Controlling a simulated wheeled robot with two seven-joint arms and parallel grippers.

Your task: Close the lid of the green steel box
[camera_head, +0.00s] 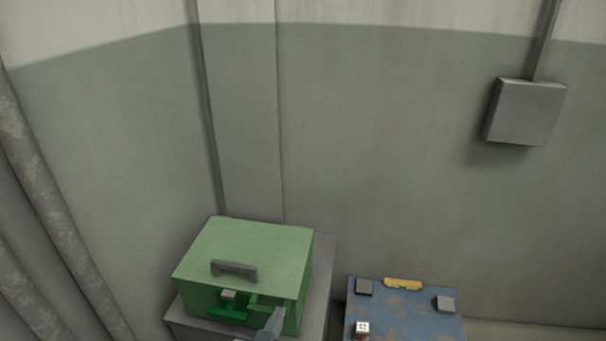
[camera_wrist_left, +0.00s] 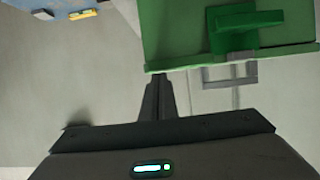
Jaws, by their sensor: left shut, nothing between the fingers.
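The green steel box (camera_head: 205,297) stands at the lower middle of the head view, its lid (camera_head: 255,243) lying over the top with a grey handle (camera_head: 233,271). A small grey catch (camera_head: 228,295) and a bright green latch piece (camera_head: 228,314) show on the front. I cannot tell whether the lid is fully seated. My left gripper (camera_head: 277,318) is shut and empty, at the box's front right. In the left wrist view, the gripper (camera_wrist_left: 159,82) is close to the green box's edge (camera_wrist_left: 200,62); contact is unclear. My right gripper is not in view.
The box rests on a grey stand (camera_head: 322,270). A worn blue surface (camera_head: 400,310) to the right carries small grey blocks and a yellow piece (camera_head: 403,284). Large pipes (camera_head: 45,215) run along the left, and a grey wall box (camera_head: 525,112) hangs at upper right.

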